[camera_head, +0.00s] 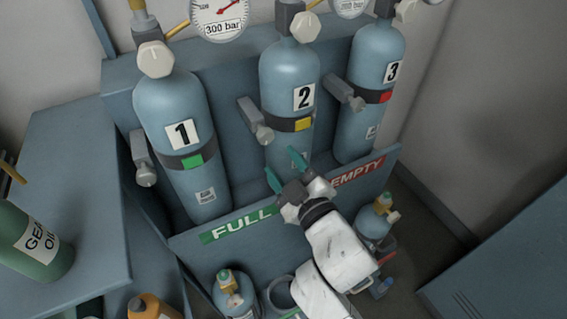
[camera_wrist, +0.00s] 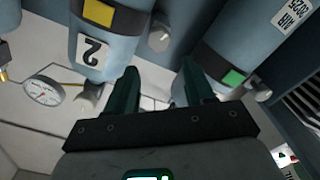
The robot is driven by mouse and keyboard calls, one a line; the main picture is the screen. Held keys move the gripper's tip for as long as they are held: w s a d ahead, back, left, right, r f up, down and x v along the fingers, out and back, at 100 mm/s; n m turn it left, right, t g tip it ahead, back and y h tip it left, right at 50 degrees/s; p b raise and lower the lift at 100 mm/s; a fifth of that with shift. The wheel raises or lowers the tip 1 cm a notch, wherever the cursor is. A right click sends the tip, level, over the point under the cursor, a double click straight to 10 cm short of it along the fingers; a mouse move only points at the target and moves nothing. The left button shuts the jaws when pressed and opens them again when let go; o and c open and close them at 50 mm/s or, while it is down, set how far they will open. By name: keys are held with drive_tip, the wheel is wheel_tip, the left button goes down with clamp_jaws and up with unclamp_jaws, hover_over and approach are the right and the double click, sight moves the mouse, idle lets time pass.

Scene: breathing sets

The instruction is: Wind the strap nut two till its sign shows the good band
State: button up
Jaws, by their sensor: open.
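Cylinder two (camera_head: 290,75) is a blue bottle in the middle of the rack, with a dark strap around it. The strap's sign (camera_head: 303,124) shows yellow; it also shows yellow in the wrist view (camera_wrist: 98,18). Strap nut two (camera_head: 263,133) is a light knob on a grey block at the strap's left side; in the wrist view it is the round knob (camera_wrist: 160,38) beyond the fingertips. My gripper (camera_head: 284,170) is open and empty, below the nut and in front of the lower part of cylinder two. Its teal fingers (camera_wrist: 159,78) are apart and touch no nut.
Cylinder one (camera_head: 175,105) at left has a green sign (camera_head: 193,161); cylinder three (camera_head: 372,65) at right has a red one (camera_head: 385,97). A low front panel (camera_head: 285,212) reads FULL and EMPTY. Nut one (camera_head: 147,174) and nut three (camera_head: 356,103) stick out beside their cylinders.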

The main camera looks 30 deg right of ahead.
sight(268, 141)
drive_tip(key=shift+o, duration=1)
drive_tip(key=shift+s+d+f+m, duration=0.15)
drive_tip(key=shift+s+m, duration=0.05)
drive_tip(key=shift+m, duration=0.6)
drive_tip(key=w+m, duration=0.2)
drive_tip(key=w, duration=0.1)
drive_tip(key=w+m+p, duration=0.1)
drive_tip(key=w+m, duration=0.1)
drive_tip(key=w, duration=0.1)
drive_tip(key=w+m, duration=0.3)
drive_tip(key=shift+w+f+p, duration=0.25)
drive_tip(key=shift+f+p, duration=0.15)
drive_tip(key=shift+c, duration=0.5)
drive_tip(key=c, duration=1)
drive_tip(key=shift+o, duration=0.2)
drive_tip(key=shift+d+n, duration=0.1)
drive_tip(key=shift+n, duration=1.2)
